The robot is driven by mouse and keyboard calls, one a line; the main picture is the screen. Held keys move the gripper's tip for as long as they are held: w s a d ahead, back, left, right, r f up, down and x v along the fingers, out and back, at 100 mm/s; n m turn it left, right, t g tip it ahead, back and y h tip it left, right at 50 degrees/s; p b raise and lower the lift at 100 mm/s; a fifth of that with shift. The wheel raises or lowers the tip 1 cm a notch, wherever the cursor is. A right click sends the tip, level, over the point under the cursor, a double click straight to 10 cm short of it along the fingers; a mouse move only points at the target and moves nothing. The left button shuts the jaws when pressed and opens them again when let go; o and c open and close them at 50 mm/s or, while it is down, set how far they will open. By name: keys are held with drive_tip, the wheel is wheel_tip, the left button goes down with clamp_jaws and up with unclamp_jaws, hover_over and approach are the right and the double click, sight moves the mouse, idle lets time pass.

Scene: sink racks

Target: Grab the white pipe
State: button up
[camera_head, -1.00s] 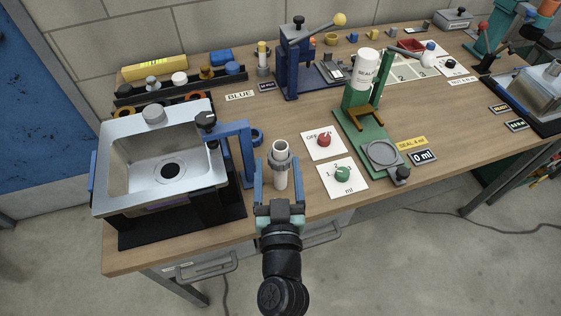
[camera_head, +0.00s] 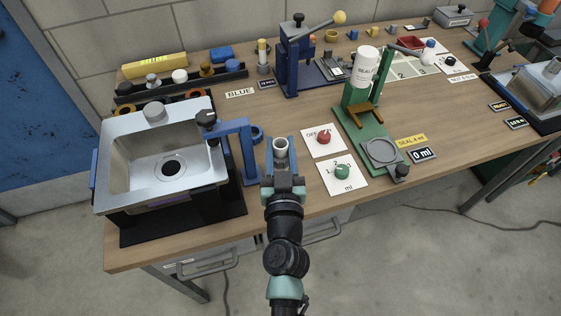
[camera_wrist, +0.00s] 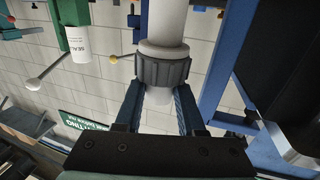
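The white pipe (camera_head: 281,155) stands upright near the front edge of the bench, right of the sink unit. In the wrist view, it shows close up as a white tube (camera_wrist: 165,22) with a collar, a dark grey ribbed nut and a short white end. My gripper (camera_head: 282,145) has its blue fingers on both sides of the pipe and looks shut on it. In the wrist view, the fingers (camera_wrist: 160,88) flank the short white end by the nut. The exact contact is partly hidden by the nut.
The metal sink (camera_head: 122,185) on its black stand is close on the left, with a blue bracket (camera_head: 247,160) beside the pipe. Cards with a red knob (camera_head: 323,138) and a green knob (camera_head: 342,172) lie right. A green stand (camera_head: 362,125) with a white bottle is beyond them.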

clamp_jaws()
idle(1.0)
